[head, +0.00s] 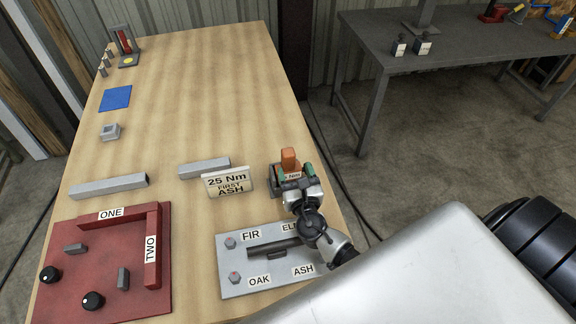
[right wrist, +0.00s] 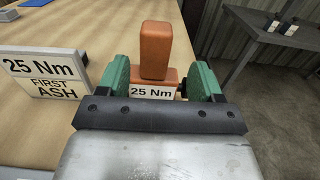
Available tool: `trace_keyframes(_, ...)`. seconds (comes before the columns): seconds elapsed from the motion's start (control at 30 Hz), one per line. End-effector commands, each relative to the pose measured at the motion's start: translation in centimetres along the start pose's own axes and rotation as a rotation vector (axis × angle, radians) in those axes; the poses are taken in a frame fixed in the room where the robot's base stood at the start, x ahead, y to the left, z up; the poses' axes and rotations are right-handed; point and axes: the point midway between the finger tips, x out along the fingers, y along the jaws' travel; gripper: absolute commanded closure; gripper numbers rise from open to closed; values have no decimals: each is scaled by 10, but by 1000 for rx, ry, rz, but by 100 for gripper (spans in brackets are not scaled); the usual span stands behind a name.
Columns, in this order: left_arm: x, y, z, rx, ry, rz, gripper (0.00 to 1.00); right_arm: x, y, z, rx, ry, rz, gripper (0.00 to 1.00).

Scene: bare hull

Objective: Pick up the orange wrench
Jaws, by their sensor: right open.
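In the right wrist view the wrench (right wrist: 156,48) shows a tall block above a wider orange part with a white "25 Nm" label (right wrist: 152,91). My right gripper (head: 296,172) is open, its green fingertips on either side of the wrench. In the wrist view the gripper (right wrist: 160,80) shows gaps beside the upright block. The wrench's lower end is hidden. My left gripper is not in view.
A "25 Nm FIRST ASH" sign (head: 228,183) stands just left of the wrench. A grey plate (head: 228,282) with labelled bolts lies in front, and a red fixture (head: 110,290) is at left. Grey bars (head: 110,187) lie behind it. The table's far middle is clear.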

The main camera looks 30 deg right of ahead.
Motion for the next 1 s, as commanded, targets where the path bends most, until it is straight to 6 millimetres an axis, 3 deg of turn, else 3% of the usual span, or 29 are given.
trace_keyframes(0.17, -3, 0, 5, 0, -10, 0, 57, 15, 0, 1, 2, 0, -2, 34)
trace_keyframes(0.5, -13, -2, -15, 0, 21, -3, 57, 59, 7, -2, 3, 0, -2, 34)
trace_keyframes(0.83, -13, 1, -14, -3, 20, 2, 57, 66, 6, -4, 5, 1, -2, 34)
trace_keyframes(1.0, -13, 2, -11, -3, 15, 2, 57, 65, 6, -4, 5, 1, -2, 60)
